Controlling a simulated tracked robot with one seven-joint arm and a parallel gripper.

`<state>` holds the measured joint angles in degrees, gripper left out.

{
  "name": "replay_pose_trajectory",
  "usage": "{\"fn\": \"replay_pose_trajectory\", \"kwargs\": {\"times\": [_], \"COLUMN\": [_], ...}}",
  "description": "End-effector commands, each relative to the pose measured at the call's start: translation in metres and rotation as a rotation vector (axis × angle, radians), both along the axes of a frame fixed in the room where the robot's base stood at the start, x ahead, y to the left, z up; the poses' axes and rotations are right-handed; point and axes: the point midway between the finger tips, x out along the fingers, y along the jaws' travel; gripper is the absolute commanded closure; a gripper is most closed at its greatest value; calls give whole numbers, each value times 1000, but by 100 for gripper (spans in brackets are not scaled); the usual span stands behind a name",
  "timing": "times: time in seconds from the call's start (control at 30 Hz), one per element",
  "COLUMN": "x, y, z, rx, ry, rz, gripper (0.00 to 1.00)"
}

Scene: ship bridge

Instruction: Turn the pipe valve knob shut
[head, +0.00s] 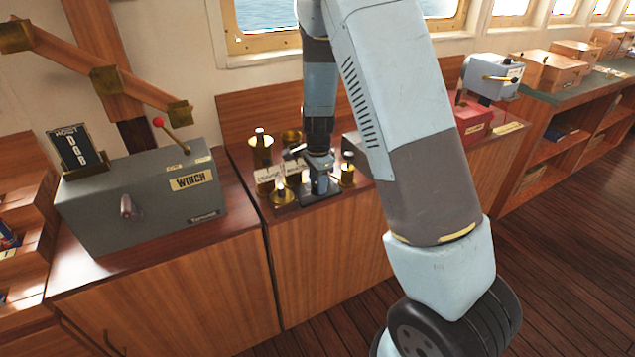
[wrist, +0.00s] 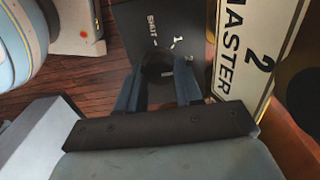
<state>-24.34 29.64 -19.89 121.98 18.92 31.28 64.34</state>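The valve knob (wrist: 157,68) is a small dark round piece on a dark plate (wrist: 152,28) in the wrist view. The plate carries a white "SHUT" label and a "1" beside a short mark. My gripper (wrist: 158,82) has its two blue fingers on either side of the knob, with their tips level with it. Whether the fingers press on the knob, I cannot tell. In the head view, my gripper (head: 319,180) points down over the middle counter among brass fittings, and it hides the knob there.
A "2 MASTER" sign (wrist: 245,50) stands close to the right of my fingers. Brass fittings (head: 261,150) and another brass post (head: 347,170) stand around my gripper. A grey winch box (head: 145,200) is on the left; a red box (head: 472,122) is to the right.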

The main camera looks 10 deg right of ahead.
Motion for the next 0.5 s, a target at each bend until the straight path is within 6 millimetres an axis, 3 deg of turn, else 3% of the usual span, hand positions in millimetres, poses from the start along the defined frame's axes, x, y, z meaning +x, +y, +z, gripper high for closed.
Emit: {"fn": "replay_pose_trajectory", "kwargs": {"times": [0.27, 0.5], "x": [0, 0], "y": [0, 0], "z": [0, 0], "rx": [0, 0], "ry": [-1, -1], "rz": [0, 16], "gripper": [94, 95]}}
